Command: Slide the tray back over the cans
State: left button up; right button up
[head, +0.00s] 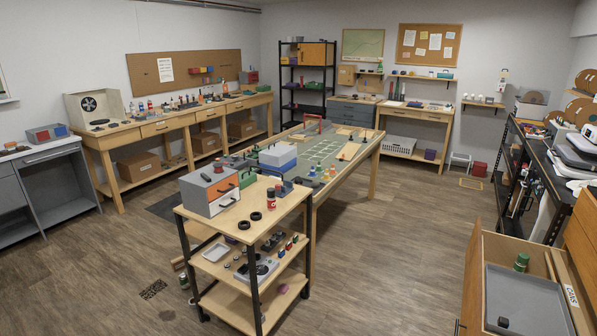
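The grey tray (528,299) lies in the open wooden drawer (478,270) at the bottom right. It covers the near part of the drawer and is cut off by the picture's bottom edge. A green can (521,261) stands in the uncovered strip behind the tray's far edge. A small dark block (503,322) rests on the tray. A label reading "CANS" (571,295) is on the drawer's right side. Whether more cans are under the tray is hidden. Neither of my grippers is in view.
A wooden cabinet (584,235) stands right of the drawer. A black workbench (540,165) runs along the right wall. A black-framed cart (250,235) and a long work table (360,165) stand left of centre. The wooden floor (390,260) between cart and drawer is clear.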

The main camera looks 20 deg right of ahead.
aim_at(517, 303)
jog(key=i+l+z, duration=0.15)
jog(key=i+z, duration=0.7)
jog(key=i+j+z, duration=0.1)
jog(key=i+z, duration=0.3)
jog(key=i+u, duration=0.15)
jog(key=i, duration=0.6)
jog(key=i+l+u, duration=0.1)
jog(key=i, duration=0.65)
jog(key=i+z, duration=0.1)
jog(key=z, duration=0.4)
jog(key=i+z, duration=0.1)
jog(key=z, duration=0.35)
jog(key=i+j+z, duration=0.1)
jog(key=z, duration=0.4)
